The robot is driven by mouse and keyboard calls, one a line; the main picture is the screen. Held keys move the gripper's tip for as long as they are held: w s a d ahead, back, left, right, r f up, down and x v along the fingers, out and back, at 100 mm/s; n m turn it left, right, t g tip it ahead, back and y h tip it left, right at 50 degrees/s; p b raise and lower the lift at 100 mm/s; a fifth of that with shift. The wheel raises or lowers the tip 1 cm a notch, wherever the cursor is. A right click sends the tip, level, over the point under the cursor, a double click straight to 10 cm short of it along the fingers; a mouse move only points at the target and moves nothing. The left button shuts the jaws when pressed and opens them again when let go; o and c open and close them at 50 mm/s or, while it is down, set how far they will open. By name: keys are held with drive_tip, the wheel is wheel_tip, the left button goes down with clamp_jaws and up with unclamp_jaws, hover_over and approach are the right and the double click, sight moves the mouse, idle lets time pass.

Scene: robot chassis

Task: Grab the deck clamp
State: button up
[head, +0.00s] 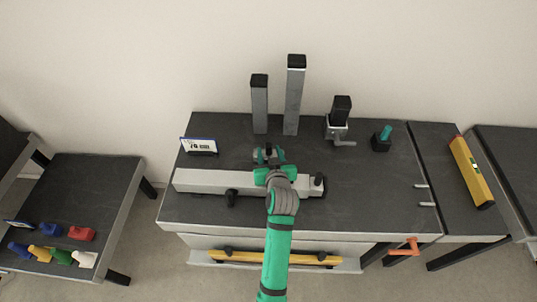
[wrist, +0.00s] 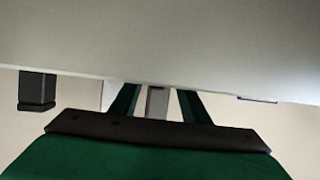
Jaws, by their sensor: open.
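I cannot tell for sure which thing is the deck clamp. A grey bracket (head: 338,130) with a black top and a side handle stands at the back of the dark workbench (head: 376,180). An orange-handled fitting (head: 405,247) sticks out at the bench's front right edge. My gripper (head: 268,153) is open over the bench, just behind a long pale bar (head: 210,181); my arm hides part of the bar. In the wrist view, my gripper's green fingers (wrist: 157,104) are apart, with a grey upright piece (wrist: 157,100) seen between them; contact cannot be told.
Two grey posts with black tops, a short one (head: 260,105) and a tall one (head: 293,95), stand behind my gripper. A price sign (head: 199,146) is at left. The right middle bench is clear.

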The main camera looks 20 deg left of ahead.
sight(269, 150)
drive_tip(key=shift+x, duration=1.6)
drive_tip(key=shift+r, duration=0.1)
clamp_jaws()
